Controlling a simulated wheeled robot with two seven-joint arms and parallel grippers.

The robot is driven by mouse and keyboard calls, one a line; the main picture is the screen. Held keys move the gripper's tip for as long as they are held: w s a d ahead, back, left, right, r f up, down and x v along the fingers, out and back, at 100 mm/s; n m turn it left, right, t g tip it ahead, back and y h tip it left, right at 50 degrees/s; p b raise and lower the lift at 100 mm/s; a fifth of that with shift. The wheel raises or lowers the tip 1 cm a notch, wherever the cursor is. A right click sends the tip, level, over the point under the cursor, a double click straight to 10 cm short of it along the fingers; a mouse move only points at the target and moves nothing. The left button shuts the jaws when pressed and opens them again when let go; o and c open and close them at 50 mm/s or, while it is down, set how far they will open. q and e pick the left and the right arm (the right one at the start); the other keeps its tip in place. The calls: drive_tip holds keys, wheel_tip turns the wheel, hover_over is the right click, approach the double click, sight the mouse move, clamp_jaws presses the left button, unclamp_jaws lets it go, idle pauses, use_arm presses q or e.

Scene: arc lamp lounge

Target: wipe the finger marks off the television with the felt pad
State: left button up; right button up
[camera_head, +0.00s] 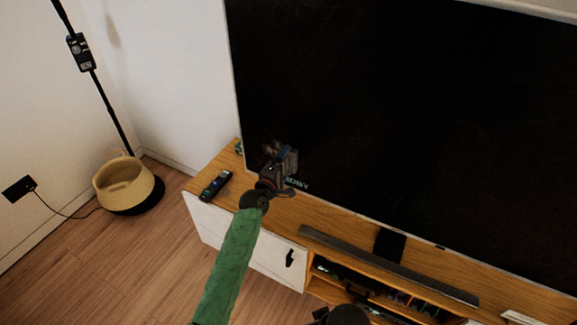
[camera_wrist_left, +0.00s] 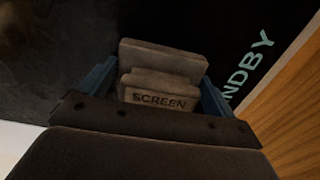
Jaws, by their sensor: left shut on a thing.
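The television (camera_head: 420,110) is a large dark screen with pale STANDBY lettering (camera_head: 297,183) at its lower left. My left gripper (camera_head: 287,158) is at the screen's lower left corner, shut on the grey felt pad (camera_wrist_left: 162,82). The pad is marked SCREEN and sits between blue fingers in the left wrist view, close to the dark screen; whether it touches is hidden. A faint greyish smudge (camera_head: 268,149) shows left of the gripper; I cannot tell whether it is finger marks or a reflection. A dark rounded part, possibly of my right arm, shows at the bottom edge.
The wooden TV bench (camera_head: 330,222) runs below the screen. A remote (camera_head: 215,185) lies on its left end, and a long soundbar (camera_head: 385,264) lies in front of the television stand. A woven basket (camera_head: 125,183) and a lamp pole (camera_head: 108,105) stand on the left.

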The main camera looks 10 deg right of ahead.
sight(264, 144)
use_arm(q)
drive_tip(key=shift+w+a+b, duration=0.35)
drive_tip(key=shift+w+a, duration=0.3)
drive_tip(key=shift+a, duration=0.25)
drive_tip(key=shift+w+a+b, duration=0.3)
drive_tip(key=shift+w+a, duration=0.35)
drive_tip(key=shift+a, duration=0.2)
drive_tip(key=shift+w+a+b, duration=0.35)
drive_tip(key=shift+w+a, duration=0.3)
drive_tip(key=shift+a, duration=0.25)
drive_tip(key=shift+w+a+b, duration=0.7)
drive_tip(key=shift+w+a, duration=0.25)
drive_tip(key=shift+a, duration=0.25)
drive_tip(key=shift+w+a, duration=0.3)
drive_tip(key=shift+r, duration=0.1)
drive_tip(key=shift+r+p, duration=0.7)
drive_tip(key=shift+r, duration=0.15)
drive_tip(key=shift+s+d, duration=0.1)
drive_tip(key=shift+s+d+p, duration=0.95)
drive_tip(key=shift+s+d, duration=0.15)
drive_tip(key=shift+d, duration=0.5)
drive_tip(key=shift+s+d+p, duration=0.95)
drive_tip(key=shift+s+d, duration=0.2)
drive_tip(key=shift+d, duration=0.45)
drive_tip(key=shift+s+d+p, duration=0.95)
drive_tip(key=shift+s+d, duration=0.15)
drive_tip(key=shift+d, duration=0.5)
